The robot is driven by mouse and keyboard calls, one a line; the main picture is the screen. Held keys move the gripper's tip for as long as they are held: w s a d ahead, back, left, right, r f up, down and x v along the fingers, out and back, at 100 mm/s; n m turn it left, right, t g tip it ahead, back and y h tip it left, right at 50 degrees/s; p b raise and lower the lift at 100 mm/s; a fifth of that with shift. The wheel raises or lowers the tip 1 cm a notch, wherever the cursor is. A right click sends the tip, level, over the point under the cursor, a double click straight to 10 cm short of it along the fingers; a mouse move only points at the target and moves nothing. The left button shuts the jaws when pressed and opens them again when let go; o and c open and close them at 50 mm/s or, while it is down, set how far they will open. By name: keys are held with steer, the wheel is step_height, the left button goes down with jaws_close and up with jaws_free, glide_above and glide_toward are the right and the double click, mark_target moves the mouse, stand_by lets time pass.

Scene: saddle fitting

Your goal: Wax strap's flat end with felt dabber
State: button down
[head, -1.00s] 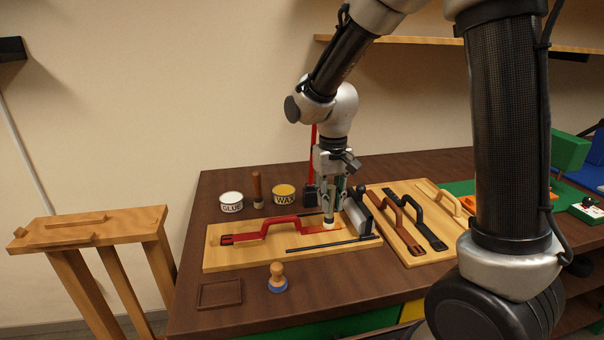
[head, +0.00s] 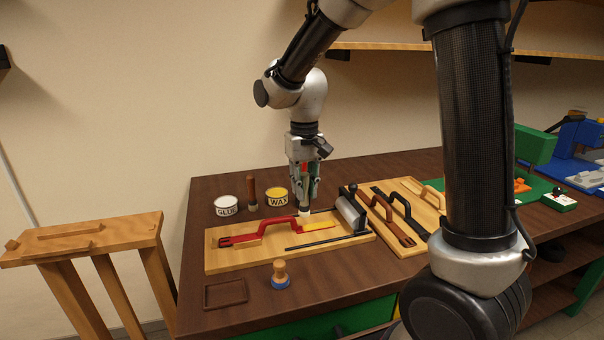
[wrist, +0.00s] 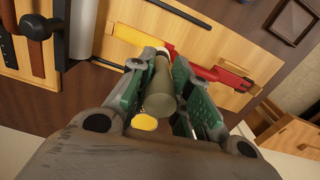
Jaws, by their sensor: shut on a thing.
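The red strap (head: 262,229) lies on a pale wooden board (head: 225,263). Its flat right end (head: 320,226) is yellow on top; the wrist view shows this yellow end (wrist: 128,35) and the red part (wrist: 228,80). My gripper (head: 303,190) is shut on the felt dabber (head: 304,212), holding it tip down by its olive handle, which also shows in the wrist view (wrist: 160,92). The pale tip is at or just above the left part of the yellow end; contact cannot be told. The wax tin (head: 276,196) stands open behind the board, yellow inside.
A glue tin (head: 227,206) and a brown-handled tool (head: 252,192) stand left of the wax. More straps lie on a second board (head: 408,243). A wooden stamp (head: 280,274) stands in front.

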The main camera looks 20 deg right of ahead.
mark_target(305, 174)
steer(key=shift+r, duration=1.95)
